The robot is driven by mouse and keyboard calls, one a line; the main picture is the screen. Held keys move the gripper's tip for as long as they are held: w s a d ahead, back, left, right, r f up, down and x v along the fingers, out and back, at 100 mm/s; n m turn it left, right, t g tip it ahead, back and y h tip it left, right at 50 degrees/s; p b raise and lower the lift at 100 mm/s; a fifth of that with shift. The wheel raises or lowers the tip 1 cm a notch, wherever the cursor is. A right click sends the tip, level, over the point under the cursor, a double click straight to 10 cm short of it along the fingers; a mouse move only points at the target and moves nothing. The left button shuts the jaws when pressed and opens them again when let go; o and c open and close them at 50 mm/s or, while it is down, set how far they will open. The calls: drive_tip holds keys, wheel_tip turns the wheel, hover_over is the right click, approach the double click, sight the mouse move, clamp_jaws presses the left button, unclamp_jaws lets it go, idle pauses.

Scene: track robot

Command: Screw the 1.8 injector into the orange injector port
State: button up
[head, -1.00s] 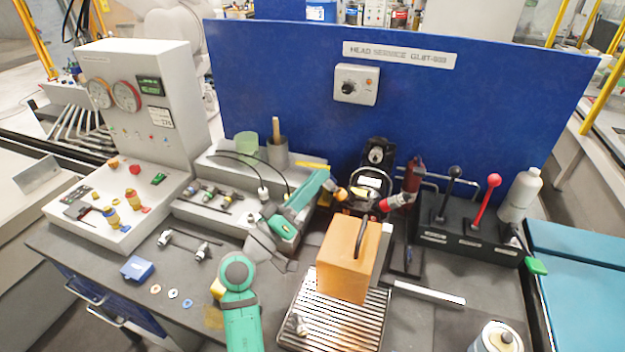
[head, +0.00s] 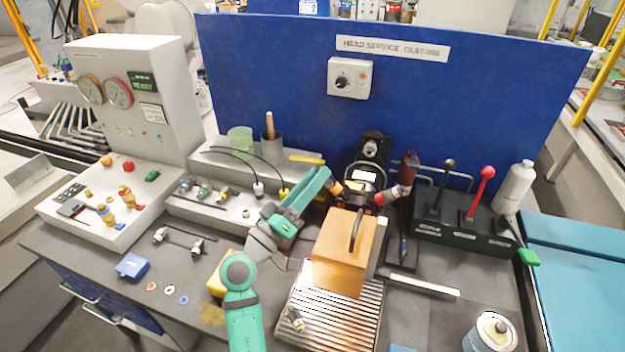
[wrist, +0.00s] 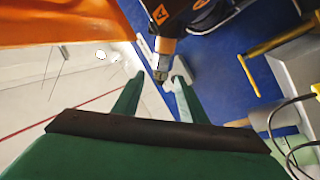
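The dark head (head: 366,180) stands upright at the back of the bench. Its orange-collared port (head: 335,187) points left and its red port (head: 385,198) points right. My green gripper (head: 325,180) is at the orange port. In the wrist view the fingers (wrist: 159,78) stand apart on either side of a small metal tip (wrist: 160,74) below a copper-coloured collar (wrist: 165,45). A gap shows between the tip and each finger. I cannot tell whether this tip is the 1.8 injector. Several small injectors (head: 203,190) lie on the grey rack; their markings are unreadable.
An orange block (head: 345,250) with a black handle stands on the ribbed tray (head: 325,320) close to my arm. A lever box (head: 465,228) is at the right, a gauge panel (head: 135,95) at the left. Loose washers (head: 170,290) lie at the front left.

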drive_tip(key=v, duration=1)
drive_tip(key=shift+s+a+f, duration=0.2)
drive_tip(key=shift+s+a, duration=0.05)
drive_tip(key=shift+c, duration=0.3)
